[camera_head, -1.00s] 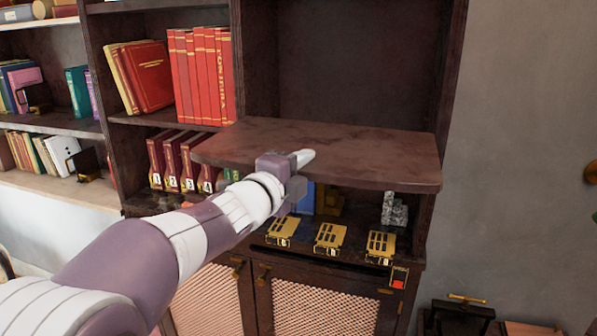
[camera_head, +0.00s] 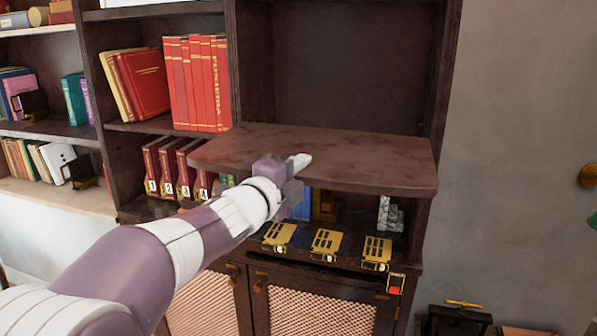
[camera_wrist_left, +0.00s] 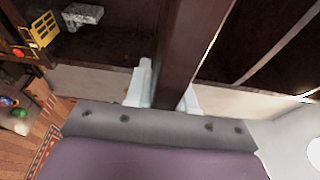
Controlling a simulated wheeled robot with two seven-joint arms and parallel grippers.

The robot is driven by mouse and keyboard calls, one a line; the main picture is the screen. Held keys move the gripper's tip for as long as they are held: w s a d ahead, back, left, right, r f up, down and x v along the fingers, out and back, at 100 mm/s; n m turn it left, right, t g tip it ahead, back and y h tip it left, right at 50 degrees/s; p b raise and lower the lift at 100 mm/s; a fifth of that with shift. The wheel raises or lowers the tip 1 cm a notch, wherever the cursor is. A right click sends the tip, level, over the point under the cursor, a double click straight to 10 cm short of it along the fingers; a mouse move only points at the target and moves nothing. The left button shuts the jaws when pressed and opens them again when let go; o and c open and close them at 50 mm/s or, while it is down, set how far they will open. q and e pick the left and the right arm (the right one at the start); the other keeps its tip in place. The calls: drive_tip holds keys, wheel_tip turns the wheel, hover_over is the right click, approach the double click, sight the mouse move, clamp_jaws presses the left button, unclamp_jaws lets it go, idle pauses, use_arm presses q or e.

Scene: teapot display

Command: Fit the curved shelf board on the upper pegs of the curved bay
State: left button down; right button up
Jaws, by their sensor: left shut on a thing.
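The curved shelf board (camera_head: 340,157) is dark reddish brown and lies about level at the curved bay (camera_head: 340,65), its front edge reaching out past the bay. My left gripper (camera_head: 292,170) is shut on the board's front edge. In the left wrist view the board (camera_wrist_left: 190,50) shows edge-on between the two pale fingers (camera_wrist_left: 166,95). The upper pegs cannot be made out, and the board hides the bay behind it, so I cannot tell whether it rests on them. My right gripper is not in view.
Red books (camera_head: 196,85) stand in the section left of the bay, with numbered binders (camera_head: 172,168) below. Under the board are several brass plates (camera_head: 326,243), a blue item and a grey stone-like block (camera_head: 389,213). A plain wall (camera_head: 520,130) is at right.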

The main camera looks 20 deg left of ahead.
use_arm(q)
drive_tip(key=shift+r+b, duration=0.1)
drive_tip(key=shift+b, duration=0.2)
idle(0.7)
approach(318, 140)
drive_tip(key=shift+w+d+f+p, duration=0.1)
drive_tip(key=shift+d+p, duration=0.15)
drive_tip(key=shift+d, duration=0.35)
drive_tip(key=shift+w+d+f+p, duration=0.1)
drive_tip(key=shift+d+p, duration=0.1)
drive_tip(key=shift+d, duration=0.45)
idle(1.4)
drive_tip(key=shift+w+d+p, duration=0.1)
drive_tip(key=shift+w+p, duration=0.95)
drive_tip(key=shift+w, duration=1.8)
drive_tip(key=shift+w+p, duration=0.9)
drive_tip(key=shift+w, duration=0.7)
